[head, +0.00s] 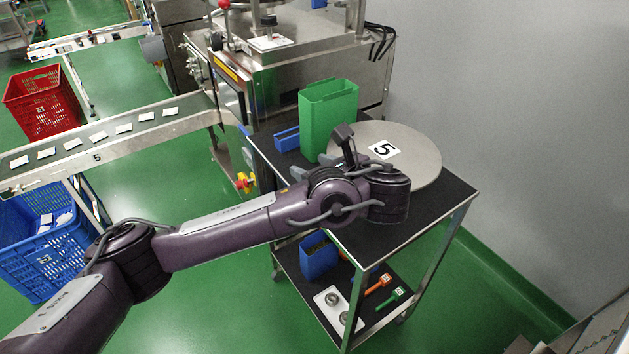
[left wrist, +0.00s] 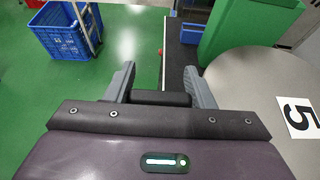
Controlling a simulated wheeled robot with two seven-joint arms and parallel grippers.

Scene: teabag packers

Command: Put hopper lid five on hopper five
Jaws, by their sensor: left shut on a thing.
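Hopper lid five (head: 415,160) is a round grey disc with a black "5" on a white label. In the head view it is over the dark top of a cart. It also shows at the right of the left wrist view (left wrist: 255,85). The steel machine (head: 310,45) stands behind the cart; I cannot make out hopper five's opening. My right gripper is out of view.
A green bin (head: 328,105) and a small blue bin (head: 287,139) stand near the lid on the cart (head: 440,195). A conveyor (head: 150,120) marked "5" runs left. A grey wall (head: 530,120) is close at right. Tools lie on the lower shelf.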

